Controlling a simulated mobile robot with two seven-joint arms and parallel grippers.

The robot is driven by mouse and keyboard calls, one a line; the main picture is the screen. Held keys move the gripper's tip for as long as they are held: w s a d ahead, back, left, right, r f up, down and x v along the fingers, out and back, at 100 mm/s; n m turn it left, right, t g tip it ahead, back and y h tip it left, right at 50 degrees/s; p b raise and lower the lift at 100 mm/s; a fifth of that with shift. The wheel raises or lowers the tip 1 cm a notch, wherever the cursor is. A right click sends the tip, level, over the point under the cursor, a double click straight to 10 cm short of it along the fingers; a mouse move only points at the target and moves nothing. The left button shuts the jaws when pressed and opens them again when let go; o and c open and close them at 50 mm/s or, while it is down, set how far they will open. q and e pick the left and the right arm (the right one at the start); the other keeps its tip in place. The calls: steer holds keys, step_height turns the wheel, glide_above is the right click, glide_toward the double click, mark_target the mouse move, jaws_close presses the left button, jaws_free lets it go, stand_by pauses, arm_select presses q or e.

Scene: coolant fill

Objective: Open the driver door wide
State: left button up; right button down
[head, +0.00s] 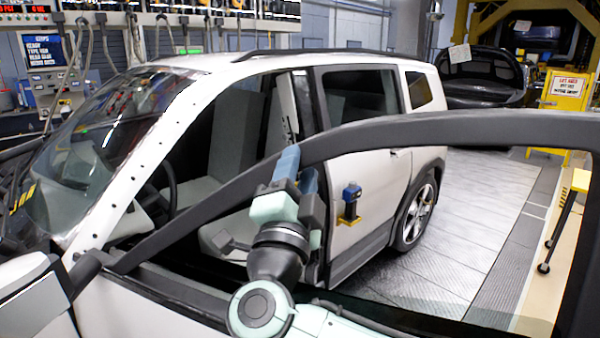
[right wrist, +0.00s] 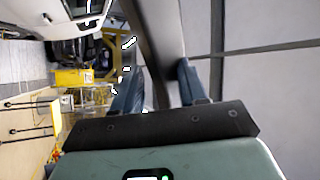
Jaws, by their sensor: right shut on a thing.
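The driver door stands open in front of me in the head view, swung out from the white car (head: 372,185). Its black window frame (head: 430,130) arches across the picture, and its white panel (head: 125,312) shows at the lower left. My right gripper (head: 290,160) is shut on the upper window frame of the door. In the right wrist view, the dark frame bar (right wrist: 158,45) runs between the two blue fingers of the gripper (right wrist: 160,80). The lower door and its handle are not visible.
The door opening shows a grey seat (head: 200,192) and a steering wheel (head: 168,190). A blue device on a yellow bracket (head: 348,222) sits by the rear door. A yellow cabinet (head: 565,92) and a yellow stand (head: 580,182) are at the right. The metal floor (head: 480,205) beyond the door is clear.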

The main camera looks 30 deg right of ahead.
stand_by(0.3)
steer(key=c, duration=0.6)
jaws_free()
steer(key=b+v, duration=0.3)
steer(key=v, duration=1)
steer(key=shift+a+f, duration=0.1)
steer(key=shift+a, duration=0.05)
